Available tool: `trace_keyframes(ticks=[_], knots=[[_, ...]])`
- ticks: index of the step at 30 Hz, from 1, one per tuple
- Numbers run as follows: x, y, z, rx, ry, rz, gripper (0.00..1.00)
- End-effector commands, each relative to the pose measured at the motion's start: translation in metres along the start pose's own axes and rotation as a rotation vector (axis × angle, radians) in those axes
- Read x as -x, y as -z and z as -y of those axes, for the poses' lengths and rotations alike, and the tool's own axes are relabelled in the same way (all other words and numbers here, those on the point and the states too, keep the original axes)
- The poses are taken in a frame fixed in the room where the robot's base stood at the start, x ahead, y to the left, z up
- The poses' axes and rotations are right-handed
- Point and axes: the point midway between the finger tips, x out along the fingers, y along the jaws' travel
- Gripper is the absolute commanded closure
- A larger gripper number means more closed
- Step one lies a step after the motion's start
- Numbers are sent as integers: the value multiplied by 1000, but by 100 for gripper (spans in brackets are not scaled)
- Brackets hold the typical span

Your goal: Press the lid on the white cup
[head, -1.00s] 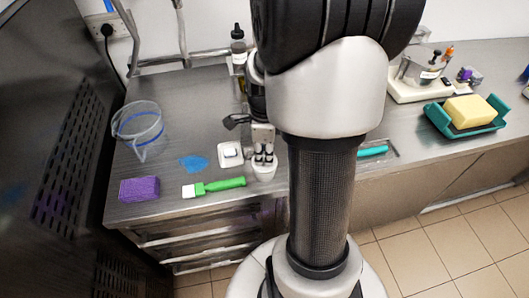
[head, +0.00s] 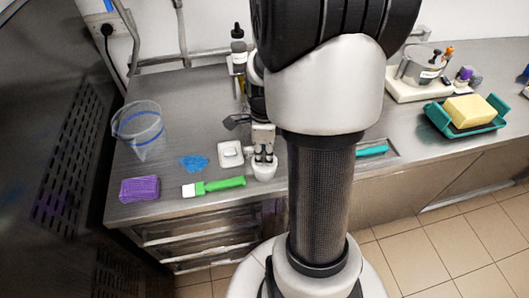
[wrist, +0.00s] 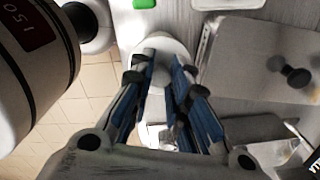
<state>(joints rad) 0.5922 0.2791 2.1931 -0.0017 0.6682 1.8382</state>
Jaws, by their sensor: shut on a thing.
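The white cup (head: 264,173) stands upright near the front edge of the steel counter, just left of my arm column in the head view. My gripper (head: 263,159) points down directly over the cup, with its fingertips at the cup's top. In the wrist view my gripper's (wrist: 161,60) blue-padded fingers are a little apart, with a pale round top, apparently the lid (wrist: 165,46), at their tips. The fingers hide most of the lid, and I cannot tell whether it is fully seated on the rim.
A white square dish (head: 230,148) sits just behind-left of the cup. A green brush (head: 215,187), purple sponge (head: 139,189), blue patch (head: 194,163) and clear jug (head: 140,130) lie further left. A teal tray (head: 466,128) with a yellow sponge is far right.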

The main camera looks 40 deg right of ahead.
Motion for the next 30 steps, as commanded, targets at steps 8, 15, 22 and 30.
trace_keyframes(ticks=[8,15,22,30], knots=[[0,0,0,0,0,0,82],[0,0,0,0,0,0,66],[0,0,0,0,0,0,60],[0,0,0,0,0,0,48]])
